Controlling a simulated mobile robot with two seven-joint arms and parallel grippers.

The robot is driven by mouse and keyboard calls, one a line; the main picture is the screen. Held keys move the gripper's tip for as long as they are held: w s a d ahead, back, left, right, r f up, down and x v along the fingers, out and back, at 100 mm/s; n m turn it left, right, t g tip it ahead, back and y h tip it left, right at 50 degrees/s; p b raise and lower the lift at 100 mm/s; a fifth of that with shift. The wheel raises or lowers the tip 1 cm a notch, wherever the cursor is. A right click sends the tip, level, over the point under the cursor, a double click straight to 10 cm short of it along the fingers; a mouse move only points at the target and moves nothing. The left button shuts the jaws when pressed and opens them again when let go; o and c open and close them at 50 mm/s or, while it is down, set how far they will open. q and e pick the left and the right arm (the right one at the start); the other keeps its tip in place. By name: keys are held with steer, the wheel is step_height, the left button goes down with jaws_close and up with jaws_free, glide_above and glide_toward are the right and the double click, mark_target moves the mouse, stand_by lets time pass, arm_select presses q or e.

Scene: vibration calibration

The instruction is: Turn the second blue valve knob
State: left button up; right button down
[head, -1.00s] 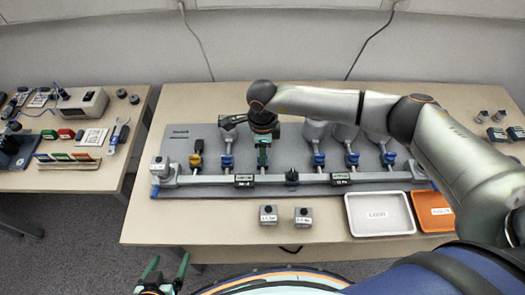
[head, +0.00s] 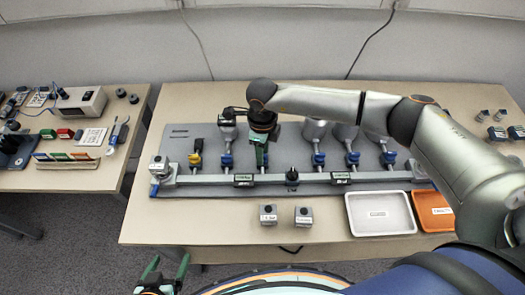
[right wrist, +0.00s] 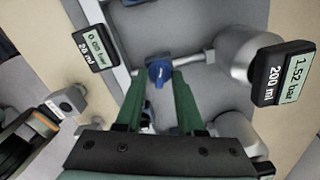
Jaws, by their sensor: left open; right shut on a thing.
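A row of valves with blue knobs runs along the manifold rail (head: 210,181). The first blue knob (head: 227,161) is at the left of the row, beside a yellow one. My right gripper (head: 262,160) reaches down over the second blue knob and hides most of it in the head view. In the right wrist view, this blue knob (right wrist: 160,70) sits between the tips of the green fingers, which are shut on it. My left gripper (head: 165,272) is open and empty in front of the table, low in the head view.
A yellow knob (head: 196,160) and more blue knobs (head: 318,160) flank my right gripper. Two small grey boxes (head: 268,214), a white tray (head: 380,230) and an orange tray (head: 440,225) lie in front. A side table (head: 80,180) stands left.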

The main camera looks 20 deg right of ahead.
steer(key=m, duration=0.3)
steer(key=shift+m, duration=0.4)
steer(key=m, duration=0.3)
steer(key=m+p, duration=0.1)
steer(key=m, duration=0.6)
steer(key=shift+w+r, duration=0.1)
steer(key=c, duration=0.5)
jaws_free()
step_height(320, 180, up, 12)
steer(key=shift+r, duration=0.2)
